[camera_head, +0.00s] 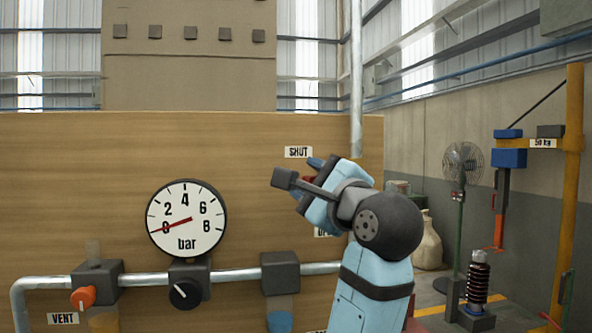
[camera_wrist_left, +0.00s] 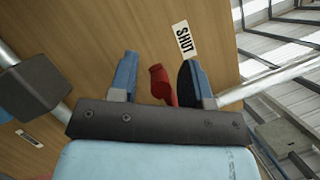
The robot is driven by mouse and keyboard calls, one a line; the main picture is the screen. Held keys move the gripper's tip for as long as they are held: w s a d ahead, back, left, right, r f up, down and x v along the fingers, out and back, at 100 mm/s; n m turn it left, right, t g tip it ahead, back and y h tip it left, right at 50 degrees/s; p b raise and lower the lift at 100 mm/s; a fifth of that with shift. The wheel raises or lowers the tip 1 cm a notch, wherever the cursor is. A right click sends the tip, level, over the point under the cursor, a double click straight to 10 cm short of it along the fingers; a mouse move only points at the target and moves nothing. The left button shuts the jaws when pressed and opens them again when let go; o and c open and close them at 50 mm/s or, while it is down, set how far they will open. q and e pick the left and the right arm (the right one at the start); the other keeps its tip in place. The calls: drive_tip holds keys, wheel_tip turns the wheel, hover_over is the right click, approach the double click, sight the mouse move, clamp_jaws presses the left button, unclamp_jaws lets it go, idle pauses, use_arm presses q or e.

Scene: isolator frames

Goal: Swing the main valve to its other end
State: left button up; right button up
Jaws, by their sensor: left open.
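The main valve's red handle (camera_wrist_left: 160,84) shows in the left wrist view between the two fingers of my left gripper (camera_wrist_left: 160,68). The fingers are apart, with visible gaps to the handle. In the head view my left gripper (camera_head: 307,176) is at the wooden panel, just below the SHUT label (camera_head: 298,152). It hides most of the valve there; only a bit of red (camera_head: 309,180) shows. Whether the fingers touch the handle is not clear. My right gripper is not in view.
On the wooden panel (camera_head: 60,190) left of my gripper are a bar gauge (camera_head: 187,221) with its needle near zero, an orange vent knob (camera_head: 83,298), a black knob (camera_head: 185,294) and a grey pipe (camera_head: 140,284). A vertical pipe (camera_head: 356,80) rises behind my wrist.

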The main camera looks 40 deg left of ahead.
use_arm(q)
drive_tip(key=shift+w+a+r, duration=0.15)
drive_tip(key=shift+w+a, duration=0.05)
drive_tip(key=shift+a, duration=0.3)
drive_tip(key=c, duration=0.8)
clamp_jaws()
